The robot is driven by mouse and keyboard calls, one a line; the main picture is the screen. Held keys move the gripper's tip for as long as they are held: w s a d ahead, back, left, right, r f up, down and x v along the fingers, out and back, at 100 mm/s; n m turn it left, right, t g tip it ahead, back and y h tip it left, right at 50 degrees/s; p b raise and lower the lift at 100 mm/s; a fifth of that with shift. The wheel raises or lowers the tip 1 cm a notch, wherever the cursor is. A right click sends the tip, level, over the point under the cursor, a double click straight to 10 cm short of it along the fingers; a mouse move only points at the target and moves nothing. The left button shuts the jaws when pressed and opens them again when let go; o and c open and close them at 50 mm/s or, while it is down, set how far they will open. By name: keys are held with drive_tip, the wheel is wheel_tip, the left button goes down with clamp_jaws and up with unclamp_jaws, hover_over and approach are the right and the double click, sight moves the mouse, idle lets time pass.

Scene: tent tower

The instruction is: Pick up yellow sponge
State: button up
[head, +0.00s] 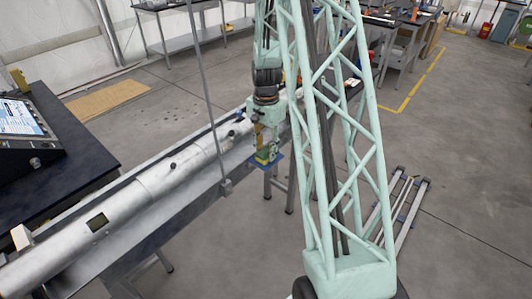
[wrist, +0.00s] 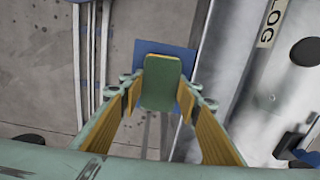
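The yellow sponge (wrist: 162,83) shows a green face and thin yellow edges in the wrist view. It sits between the two fingertips of my gripper (wrist: 161,97), with a fingertip against each side and no clear gap. In the head view my gripper (head: 264,148) points down, and a bit of yellow (head: 262,157) shows at its fingertips. A blue square (wrist: 143,52) lies behind the sponge in the wrist view. It also shows just below the fingertips in the head view (head: 274,166). Whether the sponge touches the blue square is hidden.
A long grey bench (head: 190,207) carries a silver tube (head: 165,180) beside my gripper. A thin upright pole (head: 208,90) stands close to its left. A dark table with a control panel (head: 28,118) is at left. Open floor (head: 460,130) lies at right, with metal rails (head: 405,205).

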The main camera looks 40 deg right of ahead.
sight(266, 151)
drive_tip(key=shift+r, duration=1.7)
drive_tip(key=s+a, duration=0.3)
drive_tip(key=s, duration=0.4)
drive_tip(key=s+a+r, duration=0.1)
drive_tip(key=s+a, duration=0.3)
drive_tip(key=s, duration=0.3)
drive_tip(key=shift+a+r, duration=0.15)
drive_tip(key=shift+r, duration=0.05)
drive_tip(key=shift+s, duration=0.1)
